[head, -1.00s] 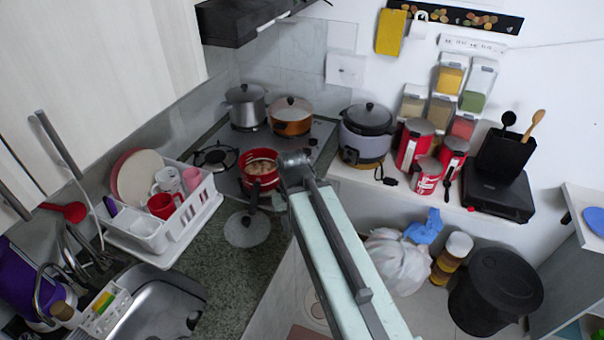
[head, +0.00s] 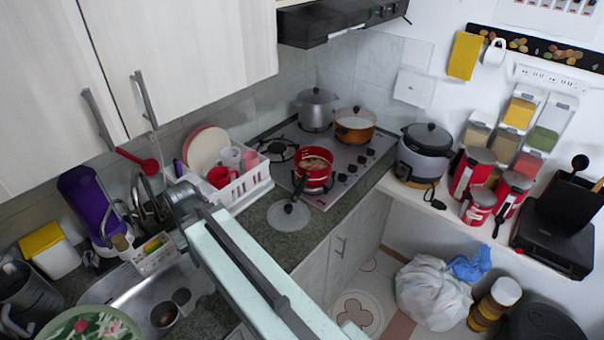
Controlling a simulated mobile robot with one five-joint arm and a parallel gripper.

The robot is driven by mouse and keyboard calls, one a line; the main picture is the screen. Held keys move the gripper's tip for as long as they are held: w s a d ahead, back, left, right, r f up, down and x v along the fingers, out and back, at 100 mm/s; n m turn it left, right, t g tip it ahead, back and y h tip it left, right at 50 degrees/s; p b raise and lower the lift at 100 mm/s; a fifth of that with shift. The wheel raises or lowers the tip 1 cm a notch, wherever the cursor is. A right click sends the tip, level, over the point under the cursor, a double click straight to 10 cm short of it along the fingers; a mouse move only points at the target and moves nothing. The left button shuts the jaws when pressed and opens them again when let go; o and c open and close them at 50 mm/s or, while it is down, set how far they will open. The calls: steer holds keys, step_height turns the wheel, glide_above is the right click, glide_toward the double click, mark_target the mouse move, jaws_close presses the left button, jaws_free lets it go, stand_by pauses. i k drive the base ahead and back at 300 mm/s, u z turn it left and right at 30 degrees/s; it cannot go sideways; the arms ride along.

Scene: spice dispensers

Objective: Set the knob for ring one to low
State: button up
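The cooktop (head: 336,190) is set in the counter at the middle of the head view. Several small black knobs (head: 352,168) run along its right side. They are too small to read their settings, and I cannot tell which is for ring one. A red pot (head: 316,180) with food inside stands at the front of the cooktop. A grey pot (head: 317,108) and an orange pot (head: 354,126) stand at the back. My gripper (head: 172,196) is near the sink, left of and apart from the cooktop; its fingers cannot be made out.
A white dish rack (head: 245,189) stands left of the cooktop. A glass lid (head: 289,214) lies on the counter before the red pot. A rice cooker (head: 424,152) and red canisters (head: 478,204) stand on the right shelf. The range hood (head: 340,25) hangs above. Floor shows at lower centre.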

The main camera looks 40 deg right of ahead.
mark_target(342, 177)
steer(key=u, duration=0.3)
steer(key=k, duration=2)
steer(key=z, duration=0.65)
steer(key=i, duration=2.2)
